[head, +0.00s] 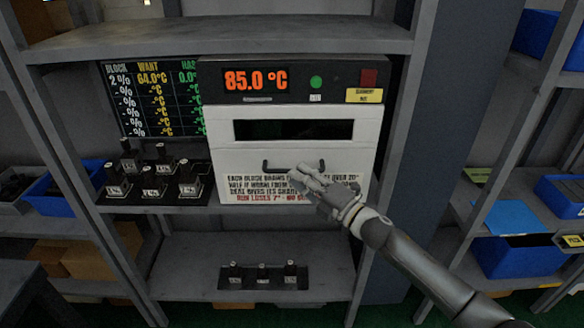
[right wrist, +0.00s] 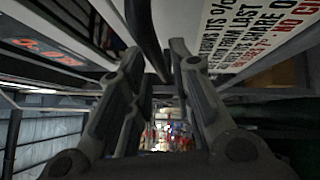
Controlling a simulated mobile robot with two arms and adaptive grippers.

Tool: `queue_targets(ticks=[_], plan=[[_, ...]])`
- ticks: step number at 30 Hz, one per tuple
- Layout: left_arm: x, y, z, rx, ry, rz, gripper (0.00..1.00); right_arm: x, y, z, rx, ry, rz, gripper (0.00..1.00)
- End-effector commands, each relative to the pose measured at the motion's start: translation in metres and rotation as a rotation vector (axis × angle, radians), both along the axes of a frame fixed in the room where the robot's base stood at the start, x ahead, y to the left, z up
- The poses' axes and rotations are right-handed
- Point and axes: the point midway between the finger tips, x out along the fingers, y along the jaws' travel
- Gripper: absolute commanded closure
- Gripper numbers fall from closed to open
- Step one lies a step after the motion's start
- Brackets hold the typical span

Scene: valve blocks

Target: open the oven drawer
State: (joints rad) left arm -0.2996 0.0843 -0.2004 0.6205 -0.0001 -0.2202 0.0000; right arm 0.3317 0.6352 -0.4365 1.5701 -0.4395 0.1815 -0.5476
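The white oven drawer (head: 218,150) sits in the oven in the head view, with a dark window slot and printed text. Its front looks in line with the oven body. Its dark handle (head: 266,166) is a bar across the front; its middle is partly hidden by my right gripper (head: 303,176). In the right wrist view a dark bar, seemingly the handle (right wrist: 144,28), runs between the fingertips of my right gripper (right wrist: 157,55). The fingers are close to the bar; I cannot tell whether they grip it. My left gripper is not in view.
The oven's top panel (head: 330,76) shows 85.0 °C, a green button and a red one. Several valve blocks (head: 154,185) stand left of the oven; a black holder (head: 262,278) with blocks is on the shelf below. Grey shelf posts (head: 400,130) flank the oven.

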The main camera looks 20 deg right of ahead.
Motion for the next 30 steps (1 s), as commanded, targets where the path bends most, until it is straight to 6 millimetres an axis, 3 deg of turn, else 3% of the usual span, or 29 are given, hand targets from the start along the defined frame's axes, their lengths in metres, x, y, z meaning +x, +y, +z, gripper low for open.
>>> queue_targets(ticks=[7, 18, 24, 30], plan=[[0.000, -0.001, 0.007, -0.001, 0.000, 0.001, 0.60, 0.026, 0.015, 0.005, 0.002, 0.000, 0.000, 0.79], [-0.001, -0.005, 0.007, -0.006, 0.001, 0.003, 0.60, 0.031, 0.018, 0.004, 0.000, 0.001, 0.001, 0.79], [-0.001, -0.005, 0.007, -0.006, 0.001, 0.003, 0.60, 0.031, 0.018, 0.004, 0.000, 0.001, 0.000, 1.00], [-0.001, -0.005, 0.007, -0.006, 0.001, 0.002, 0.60, 0.031, 0.018, 0.004, 0.001, 0.002, 0.000, 1.00]])
